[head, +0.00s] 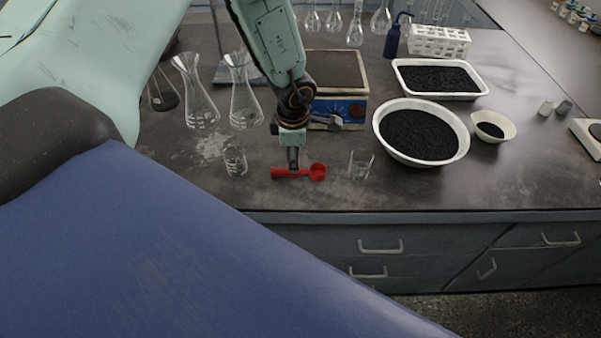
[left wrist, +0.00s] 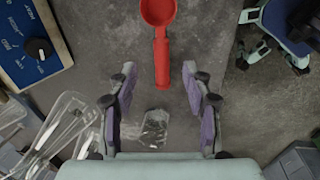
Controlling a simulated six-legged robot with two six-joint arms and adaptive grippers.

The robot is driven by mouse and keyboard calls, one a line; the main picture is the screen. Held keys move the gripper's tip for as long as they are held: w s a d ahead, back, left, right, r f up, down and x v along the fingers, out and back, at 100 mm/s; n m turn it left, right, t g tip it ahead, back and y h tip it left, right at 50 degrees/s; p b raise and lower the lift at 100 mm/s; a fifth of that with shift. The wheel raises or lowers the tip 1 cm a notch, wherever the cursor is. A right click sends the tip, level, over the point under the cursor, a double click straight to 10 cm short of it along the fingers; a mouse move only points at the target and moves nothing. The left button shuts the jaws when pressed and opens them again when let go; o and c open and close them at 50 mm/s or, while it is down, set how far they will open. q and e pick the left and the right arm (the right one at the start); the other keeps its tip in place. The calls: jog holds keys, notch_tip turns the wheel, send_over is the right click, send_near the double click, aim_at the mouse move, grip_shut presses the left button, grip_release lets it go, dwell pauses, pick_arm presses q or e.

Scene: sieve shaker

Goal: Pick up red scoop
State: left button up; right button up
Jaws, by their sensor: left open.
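The red scoop (head: 317,172) lies on the dark bench top near its front edge, with its bowl to the right and its handle to the left. My left gripper (head: 293,164) points down over the scoop's handle. In the left wrist view the red scoop (left wrist: 161,60) has its bowl at the top, and its handle reaches down between the spread fingertips of my left gripper (left wrist: 160,74). The fingers are open, with a gap on both sides of the handle. My right gripper is not in view.
A glass beaker (head: 235,161) stands left of the scoop and another beaker (head: 361,164) right of it. Conical flasks (head: 243,98) and a hot plate (head: 338,78) stand behind. A white bowl of black grains (head: 422,133) is at the right.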

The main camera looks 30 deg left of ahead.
aim_at(317, 172)
pick_arm(q)
jog(key=f, duration=0.3)
jog(key=a+f, duration=0.1)
jog(key=f, duration=0.2)
jog(key=shift+w+a+f, duration=0.1)
jog(key=shift+f, duration=0.05)
grip_shut()
dwell(0.3)
